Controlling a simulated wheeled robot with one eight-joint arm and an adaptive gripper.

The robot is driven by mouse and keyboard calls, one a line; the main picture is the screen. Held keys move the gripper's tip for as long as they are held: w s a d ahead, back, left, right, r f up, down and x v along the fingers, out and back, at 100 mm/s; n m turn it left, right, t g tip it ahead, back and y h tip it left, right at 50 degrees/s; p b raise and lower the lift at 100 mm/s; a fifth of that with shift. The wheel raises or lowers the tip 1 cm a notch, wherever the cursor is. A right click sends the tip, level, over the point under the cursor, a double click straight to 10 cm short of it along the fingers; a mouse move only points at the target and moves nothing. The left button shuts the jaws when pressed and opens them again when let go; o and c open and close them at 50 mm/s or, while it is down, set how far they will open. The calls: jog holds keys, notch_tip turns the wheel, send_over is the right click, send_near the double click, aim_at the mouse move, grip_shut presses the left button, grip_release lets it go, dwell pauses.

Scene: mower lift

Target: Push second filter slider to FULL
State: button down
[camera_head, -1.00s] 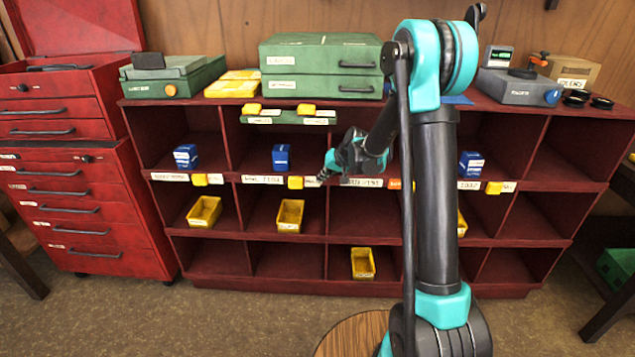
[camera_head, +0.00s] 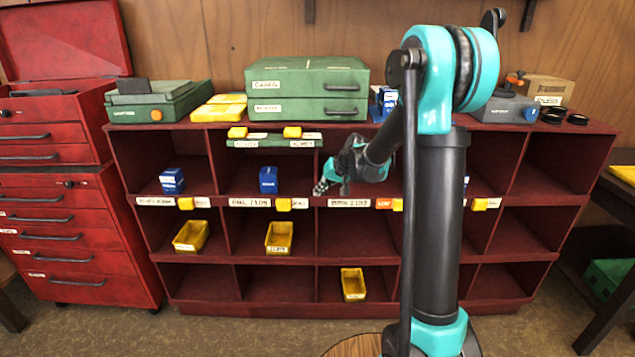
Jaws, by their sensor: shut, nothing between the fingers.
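Two more yellow sliders, left (camera_head: 237,132) and right (camera_head: 292,132), sit on a green strip (camera_head: 263,142) higher up. The label words are too small to read surely, so I cannot tell which is the second filter slider. My gripper (camera_head: 321,188) is shut and empty, a little right of and above the second rail slider, apparently apart from it.
The red shelf (camera_head: 255,290) has open compartments with yellow bins (camera_head: 280,237) and blue boxes (camera_head: 268,180). Green cases (camera_head: 308,88) stand on top. A red tool cabinet (camera_head: 60,235) stands at left. My arm hides part of the right compartments.

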jog(key=s+d+f+h, duration=0.2)
jog(key=s+d, duration=0.3)
jog(key=s, duration=0.6)
jog(key=s+d+f+h, duration=0.1)
jog(key=s+d, duration=0.4)
jog(key=s, duration=0.7)
jog(key=s+d+f+m+h, duration=0.1)
jog(key=s+d+f+h, duration=0.1)
jog(key=s+d, duration=0.4)
jog(key=s, duration=0.5)
jog(key=shift+s+f+g+h, duration=0.25)
jog(key=shift+f+g+h, duration=0.05)
